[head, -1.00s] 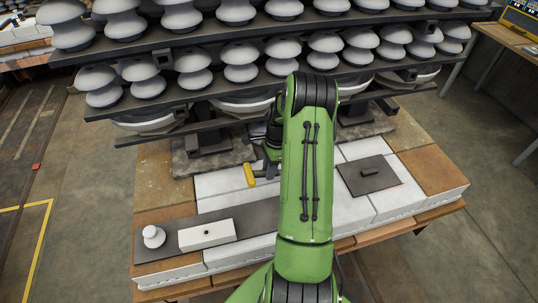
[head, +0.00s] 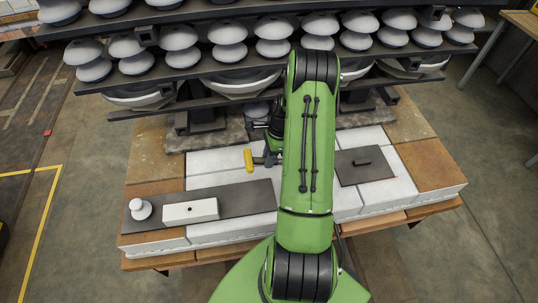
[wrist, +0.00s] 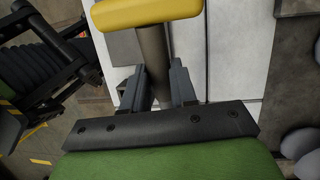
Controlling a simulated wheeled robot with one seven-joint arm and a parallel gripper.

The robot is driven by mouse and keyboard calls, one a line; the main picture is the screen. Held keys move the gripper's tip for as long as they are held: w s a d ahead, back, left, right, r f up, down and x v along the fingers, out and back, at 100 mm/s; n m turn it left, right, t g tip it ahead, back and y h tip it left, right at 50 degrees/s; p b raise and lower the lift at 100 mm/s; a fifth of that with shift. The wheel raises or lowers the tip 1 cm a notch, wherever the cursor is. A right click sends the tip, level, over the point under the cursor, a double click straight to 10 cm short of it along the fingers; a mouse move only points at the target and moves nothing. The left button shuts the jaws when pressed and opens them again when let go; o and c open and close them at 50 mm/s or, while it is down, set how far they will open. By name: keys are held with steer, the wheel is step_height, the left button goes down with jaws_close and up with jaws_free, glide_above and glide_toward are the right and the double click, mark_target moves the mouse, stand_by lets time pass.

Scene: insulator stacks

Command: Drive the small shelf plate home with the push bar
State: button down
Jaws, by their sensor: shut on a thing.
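The push bar, with a yellow head (head: 249,160) and a grey shaft (wrist: 152,62), is in my gripper (wrist: 157,88). In the wrist view the jaws are shut on the shaft and the yellow head sticks out beyond them. In the head view the bar is above the white slabs, left of my green arm, which hides most of the gripper. A small dark plate with a raised handle (head: 350,174) lies on the slabs right of the arm, apart from the bar. I cannot tell whether it is the small shelf plate.
A long dark plate (head: 240,192) lies at front left, with a white holed block (head: 190,211) and a small white knob-shaped piece (head: 140,208). Dark racks (head: 190,80) of grey insulators overhang the back of the table. Slabs between the plates look clear.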

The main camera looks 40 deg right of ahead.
mark_target(278, 162)
step_height(278, 162, down, 4)
steer(key=b, duration=0.2)
steer(key=shift+b, duration=0.3)
steer(key=shift+d+f, duration=0.2)
steer(key=shift+s+d+r, duration=0.15)
steer(key=shift+s+d, duration=0.65)
steer(key=shift+d, duration=0.2)
steer(key=shift+s+d, duration=0.35)
steer(key=shift+d, duration=0.2)
steer(key=shift+s, duration=0.1)
